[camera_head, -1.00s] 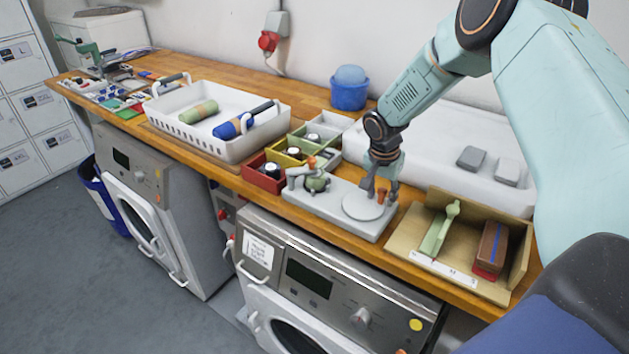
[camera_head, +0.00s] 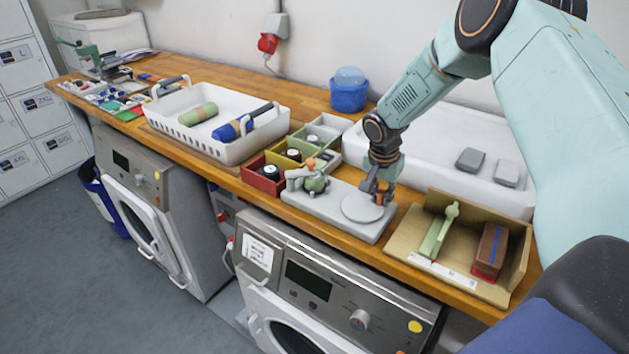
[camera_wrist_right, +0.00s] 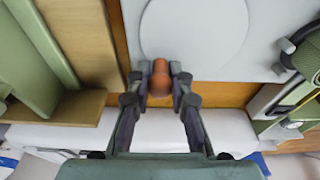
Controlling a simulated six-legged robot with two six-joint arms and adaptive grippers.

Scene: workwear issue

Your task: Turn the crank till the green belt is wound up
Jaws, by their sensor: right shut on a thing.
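A grey winder base (camera_head: 326,222) sits on the wooden worktop, with a round grey crank disc (camera_head: 362,208) on its right part. An orange-brown crank handle (camera_wrist_right: 160,78) stands near the edge of the disc. My right gripper (camera_head: 377,196) is shut on this handle; the wrist view shows the handle between its two fingertips (camera_wrist_right: 160,80). A small green roll (camera_head: 316,183), which looks like the green belt, sits at the left end of the base beside a grey arm. How much belt is wound cannot be told. My left gripper is not in view.
Red, yellow and green bins (camera_head: 263,182) and a white basket (camera_head: 222,148) stand left. Washing machines are below.

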